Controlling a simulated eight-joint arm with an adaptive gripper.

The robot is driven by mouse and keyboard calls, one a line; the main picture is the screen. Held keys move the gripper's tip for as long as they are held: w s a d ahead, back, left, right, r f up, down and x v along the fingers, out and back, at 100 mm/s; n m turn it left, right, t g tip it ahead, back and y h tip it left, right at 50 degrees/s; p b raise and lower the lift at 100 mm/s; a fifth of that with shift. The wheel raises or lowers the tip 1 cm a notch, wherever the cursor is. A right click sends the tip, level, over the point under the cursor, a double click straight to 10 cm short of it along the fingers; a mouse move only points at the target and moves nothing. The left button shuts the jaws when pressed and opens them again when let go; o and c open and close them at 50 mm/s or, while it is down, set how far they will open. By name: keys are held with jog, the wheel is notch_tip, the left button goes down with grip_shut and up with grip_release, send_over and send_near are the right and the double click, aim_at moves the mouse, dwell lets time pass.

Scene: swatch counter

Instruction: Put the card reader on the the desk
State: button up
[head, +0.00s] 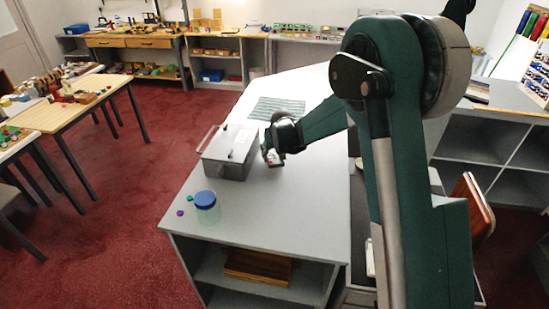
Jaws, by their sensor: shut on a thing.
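The desk (290,215) is a long grey-topped counter in the middle of the head view, with open shelves below. My gripper (272,158) is low over the desk top, just right of a grey box. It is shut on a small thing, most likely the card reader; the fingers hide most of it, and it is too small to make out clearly. I cannot tell whether the held thing touches the desk top.
The grey lidded box (228,152) with a bar handle stands close left of my gripper. A blue-lidded jar (207,208) and small purple and green pieces stand nearer the front left. A striped mat (277,108) lies farther back. The desk's front right is clear.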

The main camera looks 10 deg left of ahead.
aim_at(275, 156)
notch_tip(275, 156, up, 8)
jog(key=shift+f, duration=0.25)
jog(key=shift+d, duration=0.1)
dwell(0.6)
jog(key=w+d+f+m+b, duration=0.1)
jog(key=d, duration=0.7)
jog(key=w+d+f+m+h+b, duration=0.1)
jog(key=w+d+f, duration=0.1)
jog(key=d, duration=0.6)
jog(key=w+d+f+b, duration=0.1)
jog(key=w+d, duration=0.1)
jog(key=d, duration=0.6)
jog(key=shift+d+f+m, duration=0.15)
jog(key=shift+d+m, duration=0.15)
jog(key=shift+m, duration=0.1)
jog(key=s+d+f+m+h+b, duration=0.1)
jog(key=d+f, duration=0.1)
jog(key=d, duration=0.9)
jog(key=s+d+f+m+h+b, duration=0.1)
jog(key=d+b, duration=0.1)
jog(key=d, duration=0.9)
jog(key=s+d+f+m, duration=0.1)
jog(key=s+d+f, duration=0.3)
jog(key=s+d, duration=0.1)
jog(key=s+a+f+n+b, duration=0.1)
jog(key=s+a+f, duration=0.5)
jog(key=s+a, duration=0.3)
jog(key=s, duration=0.3)
jog(key=shift+a+y, duration=0.3)
jog(key=shift+a, duration=0.05)
